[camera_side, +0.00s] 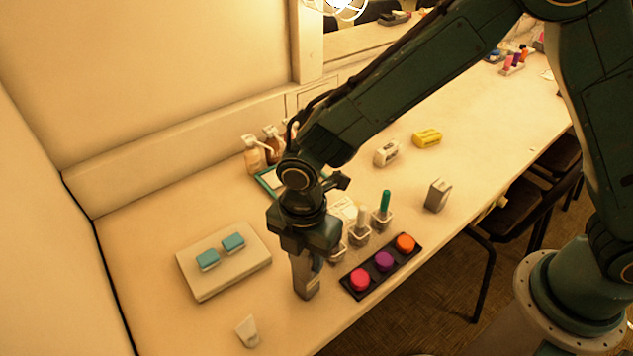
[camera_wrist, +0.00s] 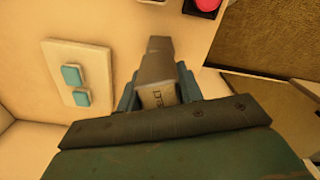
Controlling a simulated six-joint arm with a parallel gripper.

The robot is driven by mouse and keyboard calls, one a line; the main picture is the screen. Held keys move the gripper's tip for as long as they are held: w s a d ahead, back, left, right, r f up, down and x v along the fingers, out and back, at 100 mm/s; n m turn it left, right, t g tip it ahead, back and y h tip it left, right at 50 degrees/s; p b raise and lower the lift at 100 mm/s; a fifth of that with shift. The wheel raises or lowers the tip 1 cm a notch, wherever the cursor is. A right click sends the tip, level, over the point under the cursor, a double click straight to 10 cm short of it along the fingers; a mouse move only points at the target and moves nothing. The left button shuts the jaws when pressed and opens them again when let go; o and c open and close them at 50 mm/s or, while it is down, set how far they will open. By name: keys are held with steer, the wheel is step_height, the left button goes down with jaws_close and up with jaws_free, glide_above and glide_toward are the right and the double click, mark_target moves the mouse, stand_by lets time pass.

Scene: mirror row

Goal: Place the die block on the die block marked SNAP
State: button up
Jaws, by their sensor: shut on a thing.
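My gripper (camera_side: 306,268) points down over the table, left of the black button tray. It is shut on a grey die block (camera_side: 306,287), whose lower part shows below the fingers. In the wrist view the die block (camera_wrist: 158,70) sits between the two blue-grey fingers; its pale near face bears dark lettering I cannot read with certainty. A narrower grey part shows at its far end; I cannot tell whether this is another block beneath. Another grey block (camera_side: 438,195) stands alone at right, apart from my gripper. No SNAP marking is legible.
A black tray (camera_side: 349,283) with red, purple and orange discs lies right of my gripper. Several small pots with sticks stand behind it. A pale board (camera_side: 200,286) with two blue pads lies left, and a small white piece (camera_side: 247,331) in front. Yellow (camera_side: 427,138) and white (camera_side: 387,153) blocks lie farther back.

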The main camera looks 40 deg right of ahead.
steer(key=shift+f, duration=0.2)
steer(key=o, duration=1.1)
step_height(320, 180, up, 12)
steer(key=shift+f, duration=0.1)
steer(key=shift+r, duration=0.3)
steer(key=shift+d, duration=0.1)
stand_by(0.3)
